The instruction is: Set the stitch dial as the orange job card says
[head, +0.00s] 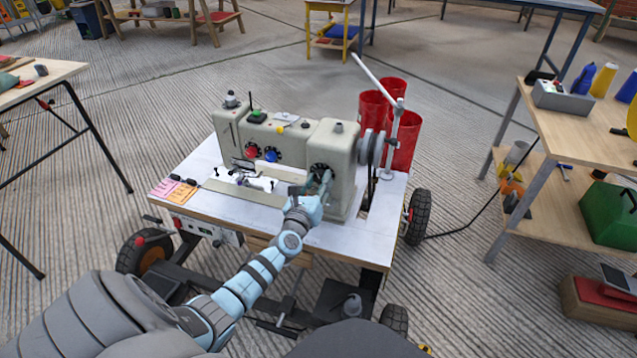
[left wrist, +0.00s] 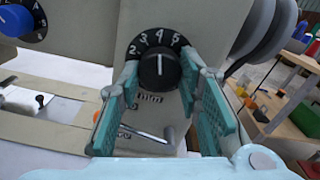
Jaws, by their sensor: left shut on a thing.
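The stitch dial (left wrist: 160,72) is a black knob with a white pointer line on the cream sewing machine (head: 337,145). In the left wrist view its scale shows 2, 3, 4 and 5 over the top, and the pointer stands upright, about at the 4. My left gripper (left wrist: 166,88) has its teal finger pads on either side of the knob and is shut on it. The left gripper (head: 318,184) partly hides the dial in the head view. The orange job card (head: 182,194) lies at the table's left front; its writing is too small to read.
A pink card (head: 165,187) lies beside the orange one. Red and blue dials sit further left on the machine. A handwheel (head: 371,150) and red bins (head: 400,140) are to its right. The wheeled table (head: 345,242) has clear board at the front.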

